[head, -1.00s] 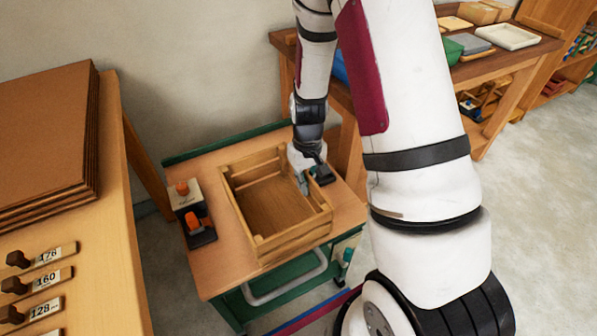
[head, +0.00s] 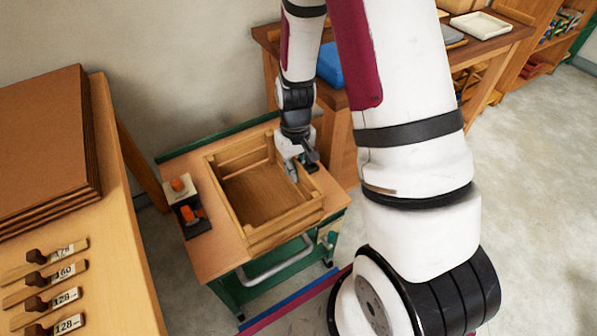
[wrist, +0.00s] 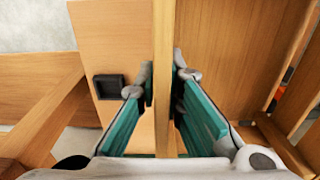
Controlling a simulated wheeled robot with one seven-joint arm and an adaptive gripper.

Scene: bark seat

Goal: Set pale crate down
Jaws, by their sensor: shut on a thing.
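The pale crate (head: 285,230) is an open, slatted wooden box and looks empty. In the head view it is over the top of a small green-framed cart (head: 218,258), close to the front edge. I cannot tell whether its bottom touches the cart top. My gripper (head: 300,170) is at the crate's right side, shut on its wall. In the wrist view the thin crate wall (wrist: 163,60) runs upright between the two teal fingers of my gripper (wrist: 163,88). The crate's underside is hidden.
Two small devices with orange parts (head: 187,213) stand on the cart, left of the crate. A bench with brown boards (head: 45,140) and labelled wooden pieces (head: 60,270) is at left. A wooden workbench (head: 335,100) stands behind at right. Floor is open at right.

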